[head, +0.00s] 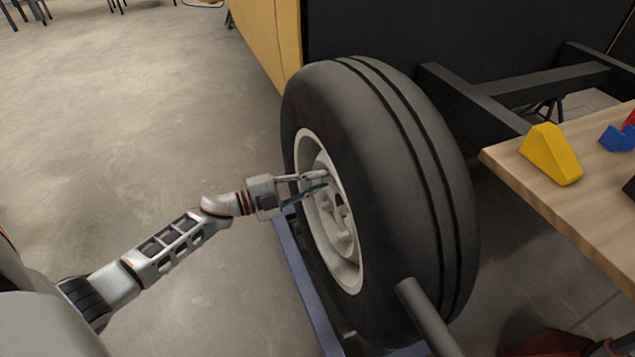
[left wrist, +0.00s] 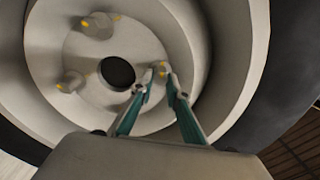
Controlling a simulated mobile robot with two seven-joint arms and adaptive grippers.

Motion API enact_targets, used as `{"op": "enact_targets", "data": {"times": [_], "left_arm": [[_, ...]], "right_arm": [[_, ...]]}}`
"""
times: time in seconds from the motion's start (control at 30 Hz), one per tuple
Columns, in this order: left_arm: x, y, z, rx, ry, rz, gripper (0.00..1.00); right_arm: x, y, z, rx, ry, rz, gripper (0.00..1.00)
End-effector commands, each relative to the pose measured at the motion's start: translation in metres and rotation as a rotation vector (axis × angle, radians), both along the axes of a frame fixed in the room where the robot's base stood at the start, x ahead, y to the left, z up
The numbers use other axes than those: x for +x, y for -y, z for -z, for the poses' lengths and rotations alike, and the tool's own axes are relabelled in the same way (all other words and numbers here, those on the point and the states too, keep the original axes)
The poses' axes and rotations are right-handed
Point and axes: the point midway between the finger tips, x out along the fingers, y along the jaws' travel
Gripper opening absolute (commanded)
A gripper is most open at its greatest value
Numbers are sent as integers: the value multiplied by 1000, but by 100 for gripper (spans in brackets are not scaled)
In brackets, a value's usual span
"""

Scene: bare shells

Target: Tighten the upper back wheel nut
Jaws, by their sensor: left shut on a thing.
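The wheel (head: 395,150) stands upright, a black tyre around a pale rim (head: 348,268). In the left wrist view its pale hub disc (left wrist: 125,45) has a dark round centre hole. My left gripper (head: 322,181) reaches into the rim from the left, at the upper part of the hub. In the left wrist view its fingertips (left wrist: 167,78) are shut on a wheel nut (left wrist: 162,67) with a yellow mark, which they partly hide. Two other nuts with yellow marks, one at the top (left wrist: 98,25) and one at the left (left wrist: 71,82), are untouched. My right gripper is not in view.
A wooden table (head: 590,215) at the right holds a yellow wedge (head: 551,154) and a blue piece (head: 617,138). A dark frame (head: 480,100) is behind the wheel. A grey bar (head: 425,315) stands in front of the tyre. The floor (head: 130,110) at the left is clear.

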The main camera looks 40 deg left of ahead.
Motion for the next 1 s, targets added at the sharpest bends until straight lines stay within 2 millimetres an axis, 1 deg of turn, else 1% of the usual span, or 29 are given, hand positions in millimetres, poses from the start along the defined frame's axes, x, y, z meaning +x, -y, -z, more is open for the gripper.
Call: {"op": "enact_targets", "data": {"times": [0.03, 0.7, 1.0], "left_arm": [[-1, -1, 4, 39, 17, -1, 0], [-1, 0, 4, 583, 340, 0, 0], [0, 0, 5, 779, 456, 0, 0]], "right_arm": [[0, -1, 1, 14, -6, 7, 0], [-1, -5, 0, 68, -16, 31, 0], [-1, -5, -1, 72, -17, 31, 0]]}}
